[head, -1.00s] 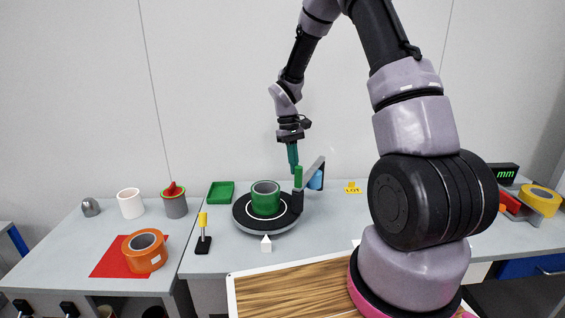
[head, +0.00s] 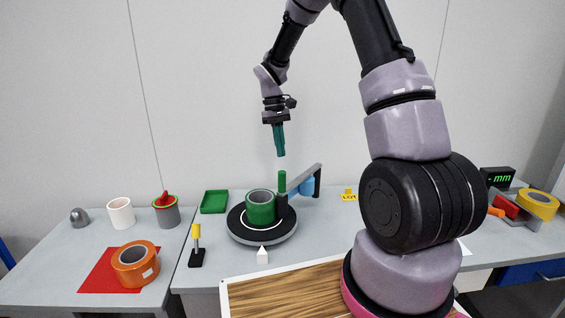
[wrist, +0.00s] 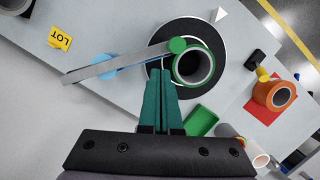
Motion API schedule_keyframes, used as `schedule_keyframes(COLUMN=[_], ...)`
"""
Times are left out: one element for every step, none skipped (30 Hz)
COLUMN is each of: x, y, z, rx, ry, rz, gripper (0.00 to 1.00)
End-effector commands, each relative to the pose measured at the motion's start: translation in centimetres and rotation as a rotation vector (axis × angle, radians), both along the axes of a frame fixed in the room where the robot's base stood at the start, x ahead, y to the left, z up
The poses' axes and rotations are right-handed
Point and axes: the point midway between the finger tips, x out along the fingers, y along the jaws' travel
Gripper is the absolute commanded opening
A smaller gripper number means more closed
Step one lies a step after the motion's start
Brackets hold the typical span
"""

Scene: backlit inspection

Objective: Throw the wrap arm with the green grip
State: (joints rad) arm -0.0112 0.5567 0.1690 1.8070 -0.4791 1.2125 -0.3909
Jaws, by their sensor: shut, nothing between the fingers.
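The wrap arm is a grey bar (head: 304,178) hinged on a black post at its right end. Its upright green grip (head: 282,182) stands at the left end, close beside the green roll (head: 261,210) on the black turntable (head: 246,236). In the wrist view the bar (wrist: 115,63) runs to the round green grip top (wrist: 178,45), which overlaps the roll's edge. My gripper (head: 281,154) has teal fingers pointing down, shut and empty, with a small gap above the grip. In the wrist view the fingertips (wrist: 160,76) appear just below the grip.
A white pointer (head: 262,256) and a yellow-topped stand (head: 196,240) are in front. A green tray (head: 214,202) lies behind left. Orange tape (head: 135,264) rests on a red sheet. Air above the table is clear.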

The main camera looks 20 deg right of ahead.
Motion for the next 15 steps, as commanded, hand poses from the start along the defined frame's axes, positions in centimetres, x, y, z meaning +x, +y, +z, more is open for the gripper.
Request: schedule_keyframes(x=[0.3, 0.4, 0.5, 0.5, 0.6, 0.7, 0.7, 0.7, 0.6, 0.5, 0.3, 0.0, -0.3, -0.7, -1.3], y=[0.1, 0.1, 0.1, 0.2, 0.2, 0.2, 0.2, 0.2, 0.2, 0.1, 0.1, 0.0, -0.1, -0.1, -0.2], z=[0.9, 1.3, 1.8, 2.1, 2.3, 2.6, 2.8, 3.1, 3.5, 4.0, 4.5, 5.3, 6.0, 6.8, 8.0], rx=[0.000, 0.000, 0.001, 0.000, 0.000, 0.000, 0.000, 0.001, 0.001, 0.001, 0.002, 0.004, 0.006, 0.009, 0.013], ry=[-0.004, -0.003, -0.003, -0.001, -0.001, -0.002, -0.002, -0.004, -0.010, -0.016, -0.024, -0.041, -0.055, -0.070, -0.094], rz=[-0.001, -0.002, -0.001, -0.001, 0.000, -0.001, -0.002, -0.003, -0.007, -0.011, -0.017, -0.027, -0.037, -0.049, -0.068], gripper=[0.00, 0.00, 0.00, 0.00, 0.00, 0.00, 0.00, 0.00, 0.00, 0.00, 0.00, 0.00, 0.00, 0.00, 0.00])
